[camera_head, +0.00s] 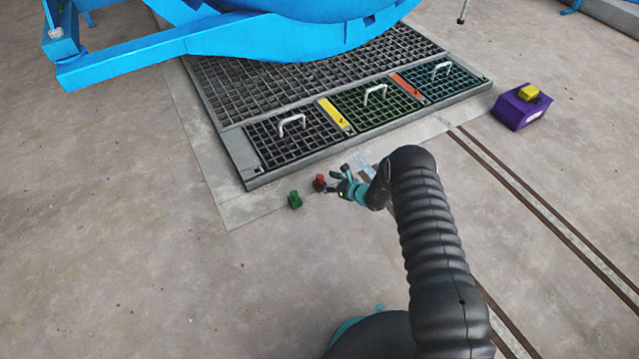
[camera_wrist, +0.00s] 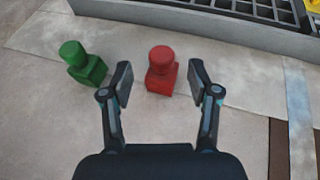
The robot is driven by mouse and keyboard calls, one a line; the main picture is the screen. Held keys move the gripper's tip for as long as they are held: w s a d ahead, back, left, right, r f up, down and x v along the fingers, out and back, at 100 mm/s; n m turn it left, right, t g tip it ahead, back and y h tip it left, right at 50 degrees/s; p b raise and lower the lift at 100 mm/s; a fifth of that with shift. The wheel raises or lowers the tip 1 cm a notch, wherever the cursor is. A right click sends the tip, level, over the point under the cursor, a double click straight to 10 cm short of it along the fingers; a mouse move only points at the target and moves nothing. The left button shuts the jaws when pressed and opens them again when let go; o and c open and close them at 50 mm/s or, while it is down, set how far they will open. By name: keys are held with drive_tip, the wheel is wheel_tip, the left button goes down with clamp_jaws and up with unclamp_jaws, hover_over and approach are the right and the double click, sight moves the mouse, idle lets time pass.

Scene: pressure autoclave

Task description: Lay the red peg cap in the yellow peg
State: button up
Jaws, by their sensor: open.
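The red peg cap (camera_head: 319,183) stands upright on the concrete floor just in front of the grating. In the wrist view the red cap (camera_wrist: 161,70) has a round top on a squarer base. My gripper (camera_head: 340,184) is open and low over the floor. In the wrist view its fingers (camera_wrist: 160,82) lie to either side of the red cap, with gaps on both sides; it is not gripped.
A similar green piece (camera_head: 295,200) stands left of the red cap, close to my left finger in the wrist view (camera_wrist: 84,64). A raised metal-framed grating (camera_head: 300,75) with handled panels lies behind. A blue machine (camera_head: 270,35) stands over it.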

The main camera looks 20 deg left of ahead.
sight(323, 179)
drive_tip(key=shift+b+x, duration=0.3)
drive_tip(key=shift+x, duration=2.25)
drive_tip(key=shift+w+d, duration=0.15)
clamp_jaws()
